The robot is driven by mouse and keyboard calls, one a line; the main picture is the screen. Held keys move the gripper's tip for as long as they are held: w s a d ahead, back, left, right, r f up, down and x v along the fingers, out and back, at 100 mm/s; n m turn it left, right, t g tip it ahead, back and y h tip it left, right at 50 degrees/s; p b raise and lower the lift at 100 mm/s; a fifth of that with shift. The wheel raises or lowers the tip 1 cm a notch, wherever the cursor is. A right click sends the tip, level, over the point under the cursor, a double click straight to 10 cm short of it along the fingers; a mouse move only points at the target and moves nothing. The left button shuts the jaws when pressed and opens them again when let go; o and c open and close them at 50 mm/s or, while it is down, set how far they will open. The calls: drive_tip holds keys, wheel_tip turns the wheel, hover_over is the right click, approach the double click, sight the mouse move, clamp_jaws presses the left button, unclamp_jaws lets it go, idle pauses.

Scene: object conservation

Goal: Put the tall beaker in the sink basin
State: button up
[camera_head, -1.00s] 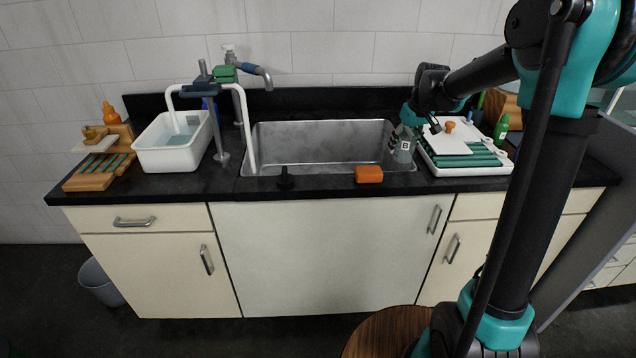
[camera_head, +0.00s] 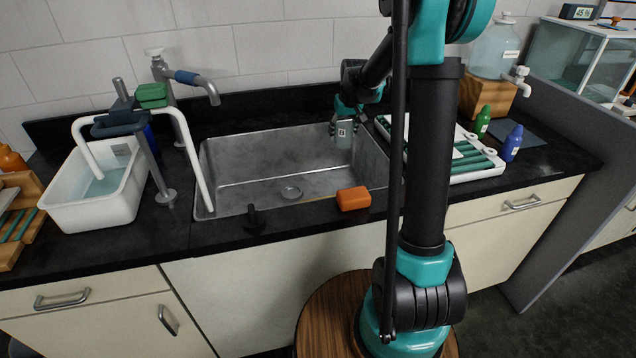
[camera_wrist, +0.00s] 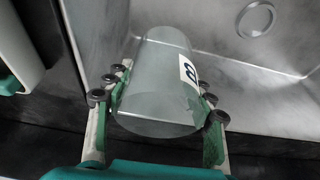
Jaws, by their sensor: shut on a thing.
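The tall beaker (camera_head: 344,136) is a clear grey cylinder with a white label marked "B". In the wrist view the beaker (camera_wrist: 158,88) lies between both fingers of my gripper (camera_wrist: 160,108), which is shut on its sides. In the head view my gripper (camera_head: 346,112) holds it at the right end of the sink basin (camera_head: 240,178). The basin is a steel rectangle with a round drain (camera_head: 291,193). The wrist view shows the basin floor and wall behind the beaker. Whether the beaker touches the basin is not clear.
An orange sponge (camera_head: 353,198) and a black knob (camera_head: 253,217) sit on the front edge. A white tub (camera_head: 98,208) with a siphon tube stands left. A white tray (camera_head: 470,173), green bottle (camera_head: 482,122) and blue bottle (camera_head: 511,143) are right. The basin's middle is clear.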

sight(346, 146)
wheel_tip(346, 146, down, 17)
drive_tip(key=shift+f, duration=0.1)
idle(0.4)
drive_tip(key=shift+f, duration=0.15)
drive_tip(key=o, duration=1.1)
drive_tip(key=shift+o, duration=0.2)
drive_tip(key=v, duration=1.2)
